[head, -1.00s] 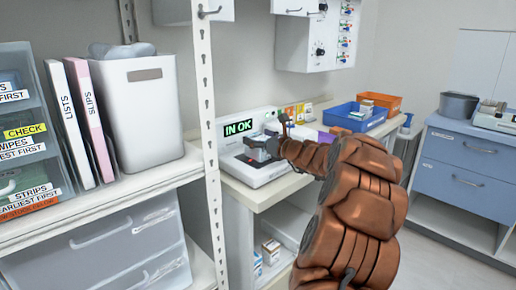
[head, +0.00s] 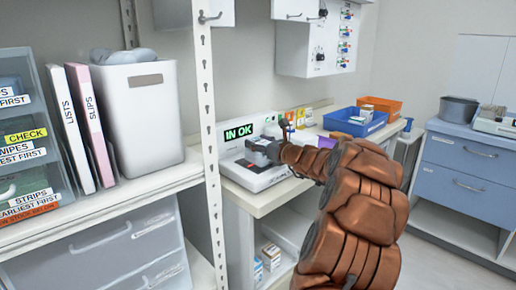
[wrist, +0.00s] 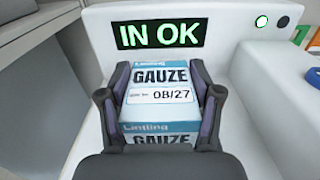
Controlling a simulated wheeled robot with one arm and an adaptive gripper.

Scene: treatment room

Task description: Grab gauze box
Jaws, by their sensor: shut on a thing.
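The gauze box (wrist: 160,95) is a small blue and white carton marked "GAUZE" and "08/27" in the wrist view. My gripper (wrist: 160,100) is shut on it, one finger against each side. The box is at a white device (wrist: 95,30) with a green "IN OK" display; I cannot tell whether it touches the device's surface. In the head view my gripper (head: 262,152) is at the front of the same device (head: 238,172), and the box is too small there to make out clearly.
A blue bin (head: 355,122) and an orange bin (head: 381,106) stand on the counter right of the device. A perforated shelf post (head: 208,120) stands to its left. Small boxes (head: 270,256) sit on the shelf below. A wall unit with knobs (head: 318,40) hangs above.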

